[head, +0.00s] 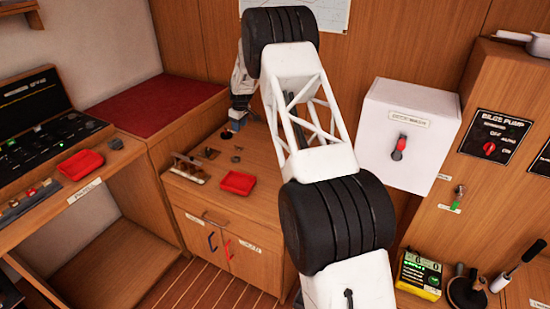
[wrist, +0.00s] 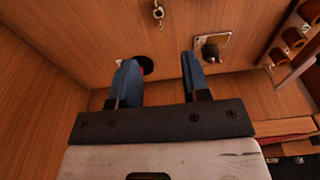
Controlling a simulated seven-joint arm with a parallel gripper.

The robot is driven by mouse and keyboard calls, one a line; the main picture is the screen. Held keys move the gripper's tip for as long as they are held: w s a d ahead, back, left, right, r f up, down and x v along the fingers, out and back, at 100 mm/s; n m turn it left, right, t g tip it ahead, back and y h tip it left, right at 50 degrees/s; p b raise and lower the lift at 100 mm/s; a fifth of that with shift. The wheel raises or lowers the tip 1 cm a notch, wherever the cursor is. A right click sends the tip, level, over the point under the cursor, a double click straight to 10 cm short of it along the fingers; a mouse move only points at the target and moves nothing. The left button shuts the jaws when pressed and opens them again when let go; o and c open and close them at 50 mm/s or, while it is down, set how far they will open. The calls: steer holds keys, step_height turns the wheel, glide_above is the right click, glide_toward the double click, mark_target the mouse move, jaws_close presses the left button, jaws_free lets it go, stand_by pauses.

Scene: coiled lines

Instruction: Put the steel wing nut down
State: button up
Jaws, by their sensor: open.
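My gripper (wrist: 157,75) is open, with its two blue fingers well apart and nothing held between them. In the head view the gripper (head: 237,122) is over the back of the wooden counter (head: 262,195). A small shiny metal piece (wrist: 158,12) lies beyond the fingertips at the top of the wrist view; it may be the steel wing nut, but its shape is too small to be sure. A dark round piece with some red (wrist: 143,65) is partly hidden by the left finger. A dark knob-like piece on a brass-coloured plate (wrist: 211,46) is beyond the right finger.
A red tray (head: 238,183) sits at the counter's front, right of a small rack (head: 187,168). The rack also shows in the wrist view (wrist: 292,42). A red-topped bench (head: 155,105) adjoins the counter at left. A white box (head: 408,135) is on the wall at right.

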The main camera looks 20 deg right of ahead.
steer(key=s+r+m, duration=0.2)
steer(key=s+r, duration=1.2)
steer(key=r, duration=0.4)
steer(key=s+r+m, duration=0.1)
steer(key=s+r, duration=0.3)
steer(key=s, duration=0.3)
steer(key=s+r+m+t, duration=0.1)
steer(key=s+r, duration=0.3)
steer(key=s, duration=0.3)
steer(key=s+r+m, duration=0.1)
steer(key=s+r, duration=0.3)
steer(key=s, duration=0.3)
steer(key=s+f+m+h, duration=0.1)
steer(key=s+m, duration=0.3)
steer(key=s, duration=3.7)
steer(key=shift+s+f+t, duration=0.25)
steer(key=shift+s+t, duration=0.05)
